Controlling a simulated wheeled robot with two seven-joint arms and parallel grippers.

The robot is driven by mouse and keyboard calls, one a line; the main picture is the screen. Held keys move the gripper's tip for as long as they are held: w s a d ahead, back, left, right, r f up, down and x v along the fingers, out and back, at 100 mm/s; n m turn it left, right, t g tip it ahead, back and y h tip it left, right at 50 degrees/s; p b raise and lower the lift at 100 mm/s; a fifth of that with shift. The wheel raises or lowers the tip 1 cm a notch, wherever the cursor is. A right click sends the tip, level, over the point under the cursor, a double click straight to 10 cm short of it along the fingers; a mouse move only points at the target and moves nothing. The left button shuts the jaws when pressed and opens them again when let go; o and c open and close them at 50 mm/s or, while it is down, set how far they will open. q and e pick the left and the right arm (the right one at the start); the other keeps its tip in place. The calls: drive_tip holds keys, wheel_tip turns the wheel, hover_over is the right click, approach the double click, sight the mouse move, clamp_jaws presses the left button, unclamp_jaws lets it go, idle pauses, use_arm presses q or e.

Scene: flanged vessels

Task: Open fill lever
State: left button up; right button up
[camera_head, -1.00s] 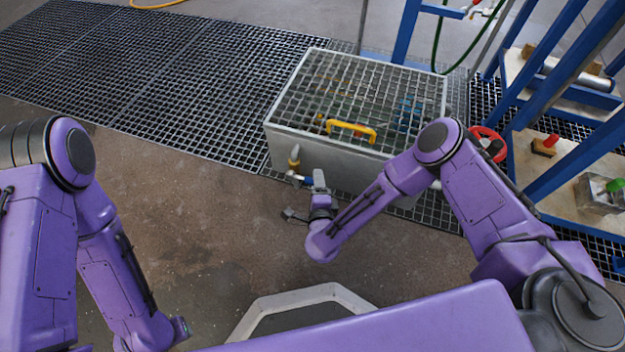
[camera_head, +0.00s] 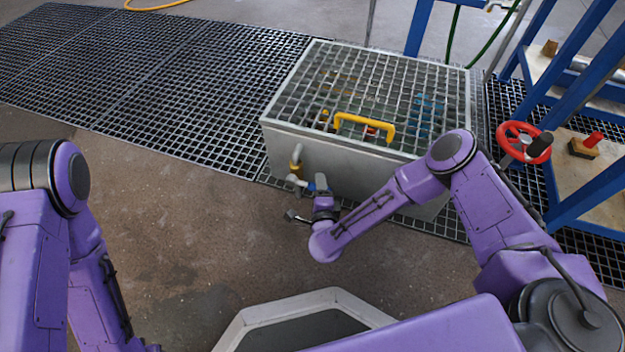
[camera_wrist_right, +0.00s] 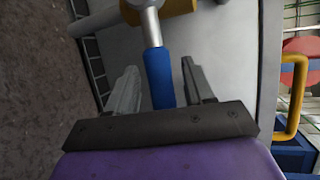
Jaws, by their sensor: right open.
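The fill lever has a blue handle (camera_wrist_right: 158,76) on a silver metal stem, with a brass-coloured part behind it. It sits on the front of the grey tank (camera_head: 350,165), low at the tank's left end. In the head view the blue handle (camera_head: 311,187) is small and partly hidden by my right gripper (camera_head: 322,188). In the right wrist view my right gripper (camera_wrist_right: 157,82) is open, with one finger on each side of the blue handle. I cannot tell whether either finger touches it. My left arm enters at the left, but its gripper is outside the frame.
A metal grate with a yellow handle (camera_head: 364,127) covers the tank. A red handwheel (camera_head: 524,142) and blue frame (camera_head: 590,200) stand to the right. Dark floor grating (camera_head: 150,80) lies behind. Bare concrete floor (camera_head: 180,220) is open on the left.

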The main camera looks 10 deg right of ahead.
drive_tip(key=shift+x, duration=1.05)
drive_tip(key=shift+r, duration=0.1)
clamp_jaws()
